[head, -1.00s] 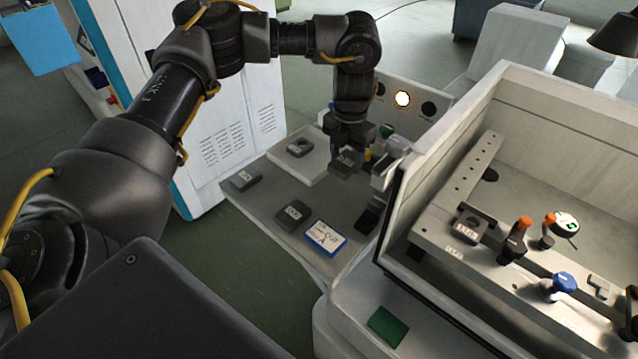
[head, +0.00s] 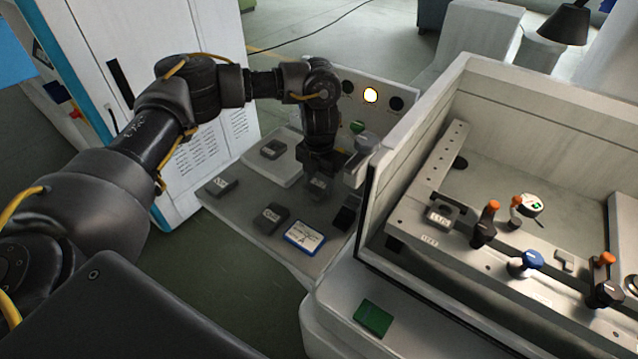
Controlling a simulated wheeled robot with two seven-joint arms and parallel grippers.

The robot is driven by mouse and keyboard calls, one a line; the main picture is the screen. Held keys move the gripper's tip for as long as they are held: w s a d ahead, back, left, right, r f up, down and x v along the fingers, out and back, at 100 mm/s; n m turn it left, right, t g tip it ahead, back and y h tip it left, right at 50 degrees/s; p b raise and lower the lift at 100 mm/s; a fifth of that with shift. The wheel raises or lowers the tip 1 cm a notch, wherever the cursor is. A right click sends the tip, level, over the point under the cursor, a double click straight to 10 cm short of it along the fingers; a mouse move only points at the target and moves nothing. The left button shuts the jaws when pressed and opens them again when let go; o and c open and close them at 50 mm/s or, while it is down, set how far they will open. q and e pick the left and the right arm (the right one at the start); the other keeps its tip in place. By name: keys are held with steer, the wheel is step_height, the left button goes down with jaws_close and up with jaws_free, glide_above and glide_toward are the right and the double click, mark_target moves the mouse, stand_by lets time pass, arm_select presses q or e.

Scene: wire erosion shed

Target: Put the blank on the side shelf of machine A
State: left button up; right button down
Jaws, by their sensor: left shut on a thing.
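My left gripper (head: 318,172) is shut on a dark grey blank (head: 318,188) with a pale marking. It holds the blank low over the right part of the grey side shelf (head: 248,196). Whether the blank touches the shelf is hard to tell, and its top is partly hidden by the fingers. Other dark marked blocks lie on the shelf, one at the left (head: 221,187) and one nearer the front (head: 270,218). My right gripper is not in view.
A blue-edged card (head: 305,237) lies at the shelf's front. A pale plate (head: 290,172) at the back bears a dark block (head: 273,150). The machine's tank wall (head: 382,205) rises right of the shelf. A panel with a lit lamp (head: 370,95) stands behind.

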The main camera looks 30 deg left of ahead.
arm_select(q)
steer(key=shift+w+a+f, duration=0.1)
steer(key=shift+w+f, duration=0.05)
steer(key=shift+f, duration=0.8)
steer(key=shift+r, duration=0.1)
steer(key=shift+f, duration=0.2)
steer(key=o, duration=1.5)
